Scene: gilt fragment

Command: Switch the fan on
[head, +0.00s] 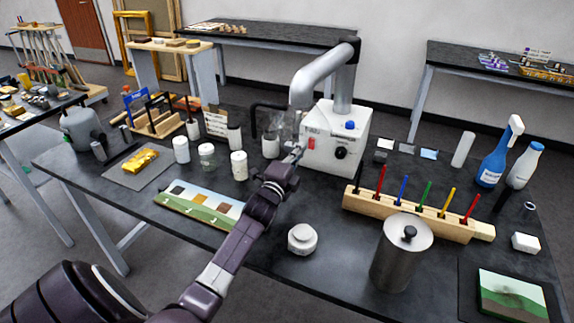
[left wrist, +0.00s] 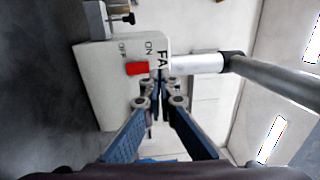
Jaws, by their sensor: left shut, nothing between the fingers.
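The fan unit is a white box (head: 346,136) on the dark table, with a grey elbow duct (head: 325,75) rising from it. Its red switch (head: 311,143) is on the front face, at the left. In the left wrist view the red switch (left wrist: 138,69) sits beside the ON and OFF marks and the partly hidden FAN lettering; I cannot tell which way it is set. My left gripper (head: 294,153) is shut and empty, close in front of the box and just left of and below the switch. Its fingertips (left wrist: 160,87) show near the switch; contact is unclear. My right gripper is out of view.
A black knob (head: 341,152) and a blue button (head: 350,125) are also on the box. White jars (head: 239,165) stand to the left. A wooden rack of coloured tools (head: 412,213) and a metal canister (head: 400,255) stand to the right. A white lidded pot (head: 302,239) stands in front.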

